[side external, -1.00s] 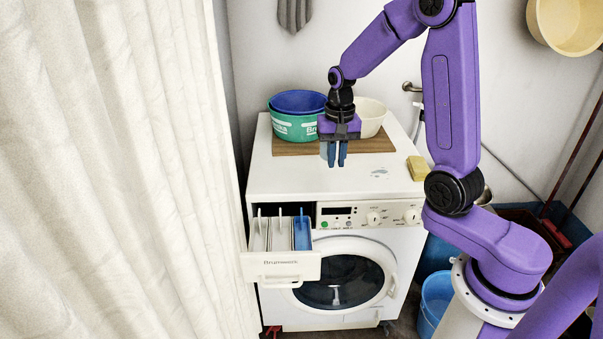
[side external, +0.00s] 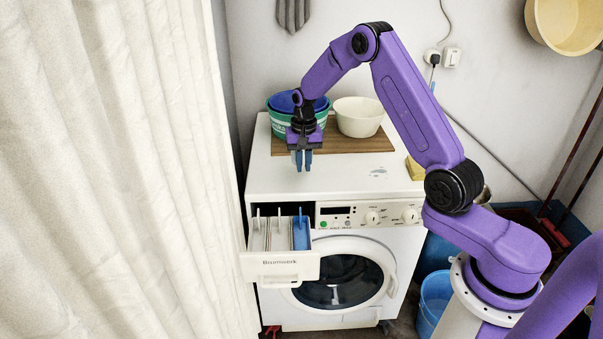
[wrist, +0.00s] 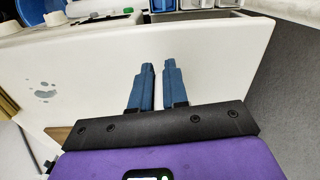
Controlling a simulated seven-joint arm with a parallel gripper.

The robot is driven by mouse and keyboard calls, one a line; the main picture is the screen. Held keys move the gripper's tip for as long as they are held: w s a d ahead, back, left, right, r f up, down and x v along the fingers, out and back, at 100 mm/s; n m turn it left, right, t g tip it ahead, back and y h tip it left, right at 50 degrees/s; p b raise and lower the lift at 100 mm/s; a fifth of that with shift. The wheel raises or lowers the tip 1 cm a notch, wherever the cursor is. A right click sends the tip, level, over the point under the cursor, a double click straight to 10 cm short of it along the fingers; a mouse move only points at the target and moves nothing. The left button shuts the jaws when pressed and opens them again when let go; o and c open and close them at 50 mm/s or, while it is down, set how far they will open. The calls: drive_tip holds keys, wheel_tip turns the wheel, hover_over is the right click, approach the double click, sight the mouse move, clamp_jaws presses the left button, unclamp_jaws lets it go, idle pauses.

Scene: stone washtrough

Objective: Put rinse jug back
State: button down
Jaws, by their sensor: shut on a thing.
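My gripper (side external: 301,160) is above the front left of the white washing machine top (side external: 340,182), pointing down. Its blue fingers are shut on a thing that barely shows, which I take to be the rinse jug. Only a faint pale patch shows beside the fingers in the side view, so the jug's shape and tilt cannot be told. In the wrist view my gripper (wrist: 158,67) shows two blue fingers with a narrow gap, over the white top. The open detergent drawer (side external: 281,266) is in front and below, with a blue compartment (side external: 301,233).
Behind my gripper, a green tub (side external: 320,127) with a blue basin in it and a cream bowl (side external: 359,117) stand on a wooden board (side external: 370,144). A yellow block (side external: 414,169) lies at the right edge. The middle of the top is clear except for a small smear (side external: 378,173).

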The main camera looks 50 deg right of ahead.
drive_tip(key=shift+w+d+f, duration=0.1)
drive_tip(key=shift+w+f, duration=0.4)
drive_tip(key=shift+f, duration=1.6)
drive_tip(key=shift+f, duration=0.2)
drive_tip(key=c, duration=1.1)
unclamp_jaws()
drive_tip(key=shift+r, duration=0.1)
